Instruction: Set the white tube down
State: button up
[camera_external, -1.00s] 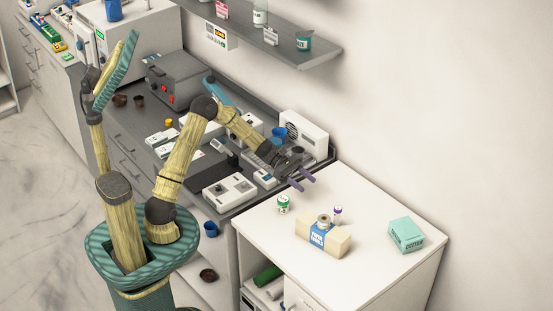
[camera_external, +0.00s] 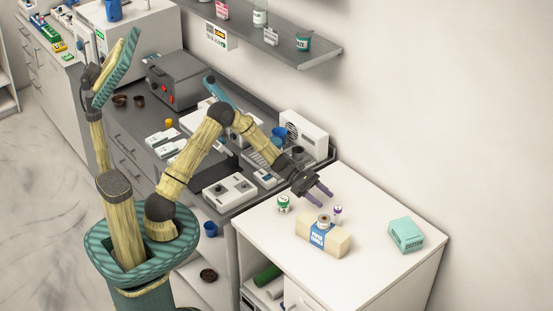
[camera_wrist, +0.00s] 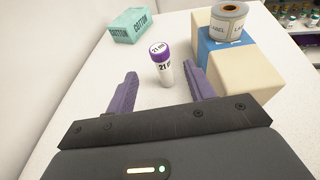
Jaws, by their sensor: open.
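The white tube (camera_wrist: 163,66) has a purple lid and black lettering. It stands upright on the white cabinet top, and it also shows in the external view (camera_external: 337,211) beside the paper towel pack. My gripper (camera_wrist: 160,82) is open and empty. In the wrist view the tube is ahead of the fingertips, between their lines, with a gap to each finger. In the external view my gripper (camera_external: 324,197) is over the cabinet top, just behind and left of the tube.
A beige pack with a blue band (camera_external: 322,236) carries a label roll (camera_external: 323,221) close to the tube. A green-lidded white tub (camera_external: 283,203) stands to the left. A teal cotton box (camera_external: 405,234) is at the right. The white top (camera_external: 370,206) is clear between.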

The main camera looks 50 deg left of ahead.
aim_at(335, 207)
jog(key=shift+x, duration=1.5)
jog(key=shift+p+x, duration=0.9)
jog(key=shift+x, duration=1.75)
jog(key=shift+r, duration=0.1)
jog(key=c, duration=1.1)
jog(key=shift+r, duration=0.1)
notch_tip(335, 207, up, 10)
jog(key=shift+f+b, duration=0.1)
jog(key=shift+b, duration=0.4)
